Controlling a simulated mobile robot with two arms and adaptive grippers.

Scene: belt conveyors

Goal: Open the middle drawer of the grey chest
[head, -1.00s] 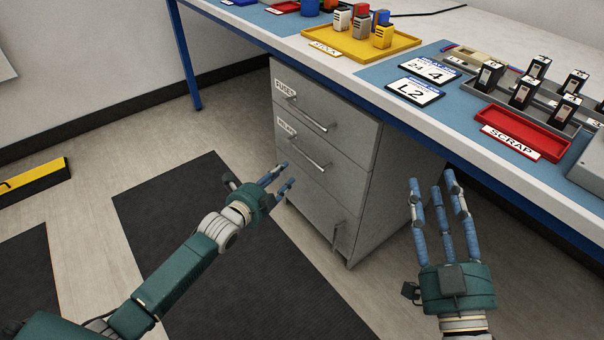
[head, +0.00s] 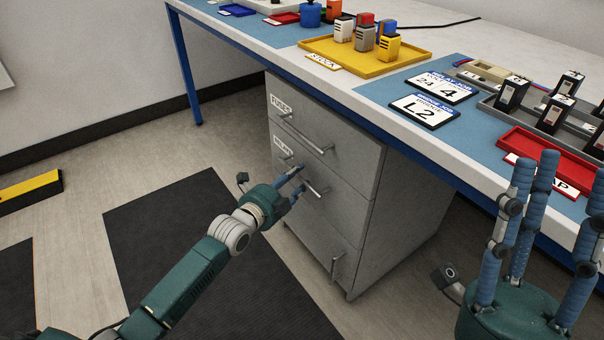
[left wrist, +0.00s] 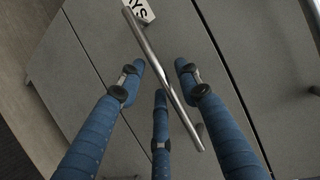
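The grey chest (head: 395,225) stands under the bench. Its middle drawer (head: 343,212), below the top drawer marked FUSES (head: 281,105), looks shut and flush. The middle drawer's bar handle (head: 318,190) is partly hidden by my left gripper (head: 299,179). In the left wrist view the bar handle (left wrist: 168,84) crosses between the spread blue fingers of that gripper (left wrist: 160,78), near their tips. They look open and not closed on it; contact cannot be told. My right gripper (head: 556,168) is open and empty, at the lower right in front of the bench edge.
The bench (head: 440,150) overhangs the chest and carries a yellow tray (head: 372,68) with blocks and a red scrap tray (head: 548,150). A lower compartment with an upright handle (head: 337,266) is below. A dark mat (head: 190,215) covers floor in front of the chest.

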